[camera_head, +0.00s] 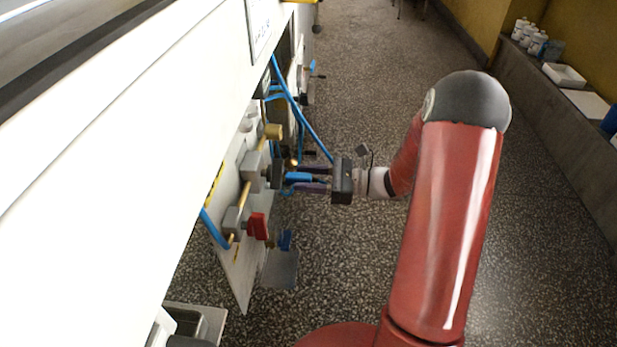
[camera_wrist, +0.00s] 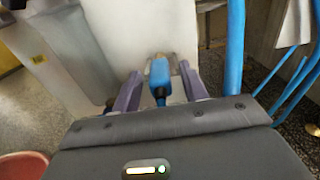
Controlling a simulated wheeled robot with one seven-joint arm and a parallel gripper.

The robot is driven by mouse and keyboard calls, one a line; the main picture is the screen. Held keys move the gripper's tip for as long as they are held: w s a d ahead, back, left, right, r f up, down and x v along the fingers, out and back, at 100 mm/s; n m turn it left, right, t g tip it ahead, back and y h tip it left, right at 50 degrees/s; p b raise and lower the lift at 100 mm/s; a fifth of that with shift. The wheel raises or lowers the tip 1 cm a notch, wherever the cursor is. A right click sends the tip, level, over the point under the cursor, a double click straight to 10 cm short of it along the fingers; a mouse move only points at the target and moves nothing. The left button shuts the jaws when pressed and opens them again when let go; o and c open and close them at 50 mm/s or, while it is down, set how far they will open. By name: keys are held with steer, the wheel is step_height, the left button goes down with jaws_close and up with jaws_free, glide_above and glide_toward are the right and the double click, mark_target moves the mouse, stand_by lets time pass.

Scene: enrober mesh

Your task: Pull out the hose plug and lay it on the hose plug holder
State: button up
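My gripper (camera_head: 303,180) reaches left to the upright panel (camera_head: 232,270) on the machine's side. In the wrist view its two purple fingers stand apart, one on each side of a blue hose plug (camera_wrist: 160,76). A gap shows between the plug and each finger. The plug also shows in the head view as a blue piece (camera_head: 298,177) between the fingers, close to a grey block on the panel. Its far end is hidden, so I cannot tell how deep it sits. I cannot tell for certain which part is the hose plug holder.
A blue hose (camera_head: 290,95) hangs just behind my gripper and shows close on the right in the wrist view (camera_wrist: 235,45). A red handle (camera_head: 257,226) and a blue piece (camera_head: 286,240) are below.

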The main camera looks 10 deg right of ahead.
steer(key=v, duration=0.8)
steer(key=shift+a, duration=0.1)
stand_by(0.5)
steer(key=s+a+r+n+g+h+p, duration=0.3)
steer(key=s+a+r+n+g+h, duration=0.5)
steer(key=s+n, duration=0.35)
steer(key=shift+s+d+r+n+t+h+p, duration=0.55)
steer(key=shift+s+r+n+t+h, duration=0.8)
steer(key=shift+s+r+n+h, duration=0.3)
steer(key=shift+s+d+r+n+t+h+p, duration=0.45)
steer(key=shift+s+d+r+n+t+h, duration=0.25)
steer(key=shift+s+r+n+t+h, duration=0.85)
steer(key=shift+s+d+r+n+t+h+p, duration=0.55)
steer(key=shift+s+r+n+t+h, duration=0.7)
steer(key=shift+r+n, duration=0.65)
